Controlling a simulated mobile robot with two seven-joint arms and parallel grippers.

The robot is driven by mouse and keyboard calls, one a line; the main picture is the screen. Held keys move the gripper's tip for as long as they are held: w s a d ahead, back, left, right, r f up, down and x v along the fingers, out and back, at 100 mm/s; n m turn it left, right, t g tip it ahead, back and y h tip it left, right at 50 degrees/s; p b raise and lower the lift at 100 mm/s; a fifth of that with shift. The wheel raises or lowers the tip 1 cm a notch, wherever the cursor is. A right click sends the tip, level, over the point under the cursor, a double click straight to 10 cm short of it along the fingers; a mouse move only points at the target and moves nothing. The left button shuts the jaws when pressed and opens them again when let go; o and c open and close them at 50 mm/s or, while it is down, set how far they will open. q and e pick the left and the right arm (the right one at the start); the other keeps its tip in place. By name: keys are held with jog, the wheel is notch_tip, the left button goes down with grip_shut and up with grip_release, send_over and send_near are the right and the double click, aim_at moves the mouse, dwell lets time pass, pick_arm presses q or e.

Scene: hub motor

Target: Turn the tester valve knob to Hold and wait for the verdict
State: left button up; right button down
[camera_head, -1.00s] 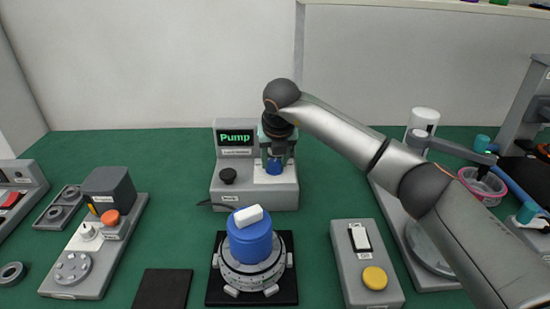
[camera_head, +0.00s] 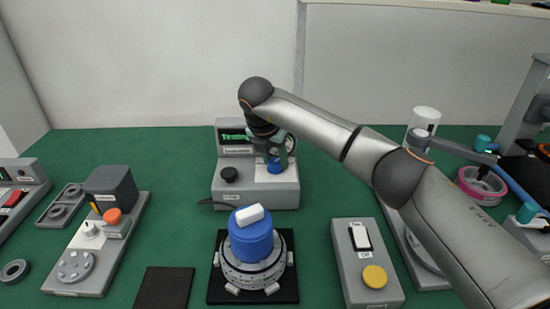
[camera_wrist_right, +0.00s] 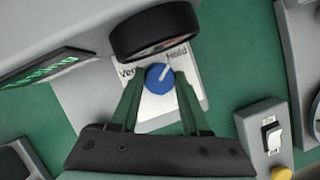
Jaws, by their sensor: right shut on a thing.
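The grey tester (camera_head: 256,188) stands at the back middle of the green bench. My right gripper (camera_wrist_right: 160,82) is shut on the knob, one finger on each side. My left gripper is not in view.
A blue-topped hub motor (camera_head: 251,240) with a white piece on it stands on a black base in front of the tester. A grey switch box (camera_head: 364,285) with a yellow button is at right. A black pump knob (camera_head: 229,174) sits left on the tester.

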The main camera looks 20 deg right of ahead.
dwell(0.3)
jog(key=shift+c, duration=1.9)
grip_release()
jog(key=v, duration=1.2)
jog(key=shift+r, duration=0.25)
jog(key=shift+a, duration=0.1)
